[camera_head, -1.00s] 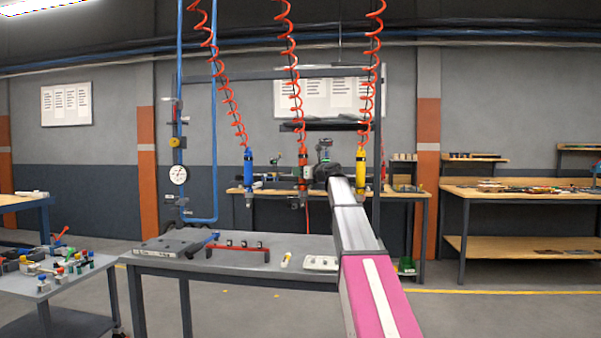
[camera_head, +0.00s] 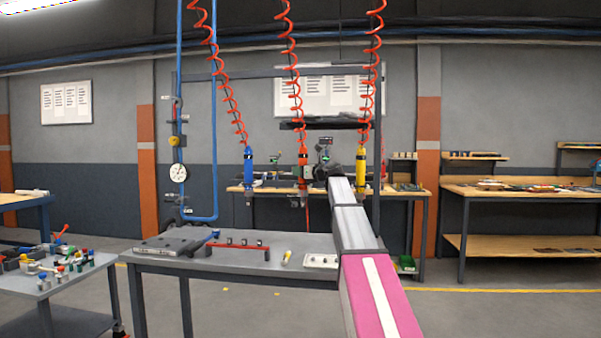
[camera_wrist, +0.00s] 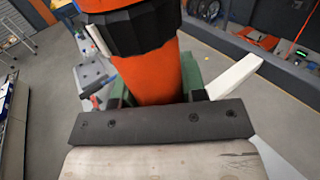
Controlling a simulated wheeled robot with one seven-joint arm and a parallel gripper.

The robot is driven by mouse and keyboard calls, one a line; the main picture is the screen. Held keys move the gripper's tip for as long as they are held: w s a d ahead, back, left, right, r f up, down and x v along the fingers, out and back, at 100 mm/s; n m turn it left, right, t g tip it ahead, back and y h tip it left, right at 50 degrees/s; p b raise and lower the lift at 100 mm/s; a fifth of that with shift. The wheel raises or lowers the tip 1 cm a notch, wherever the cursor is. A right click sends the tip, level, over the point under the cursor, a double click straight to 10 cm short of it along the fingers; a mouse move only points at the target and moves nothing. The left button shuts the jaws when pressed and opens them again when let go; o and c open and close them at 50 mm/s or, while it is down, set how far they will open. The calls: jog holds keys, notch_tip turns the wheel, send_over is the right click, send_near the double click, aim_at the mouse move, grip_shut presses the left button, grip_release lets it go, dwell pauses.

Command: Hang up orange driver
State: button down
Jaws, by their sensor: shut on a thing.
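The orange driver (camera_head: 303,159) hangs below the middle red coiled hose in the head view. In the wrist view its orange body with a black collar (camera_wrist: 150,72) fills the top centre. My gripper (camera_head: 311,172) is at the driver's side, shut on its body; in the wrist view the gripper (camera_wrist: 155,95) has green pads against both sides of it. The blue driver (camera_head: 248,165) hangs on the left hose and the yellow driver (camera_head: 360,168) on the right hose. The driver's lower tip is partly hidden in the wrist view.
A grey workbench (camera_head: 180,262) stands below, bearing a red rack (camera_head: 238,252), a small yellow-and-white item (camera_head: 286,257) and a white tray (camera_head: 320,261). Coiled hoses (camera_head: 294,60) hang from above. A dark frame post (camera_head: 377,130) stands just right of the yellow driver.

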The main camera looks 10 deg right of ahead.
jog(key=shift+f, duration=0.15)
jog(key=c, duration=0.6)
grip_release()
jog(key=v, duration=1)
jog(key=shift+s+d, duration=0.3)
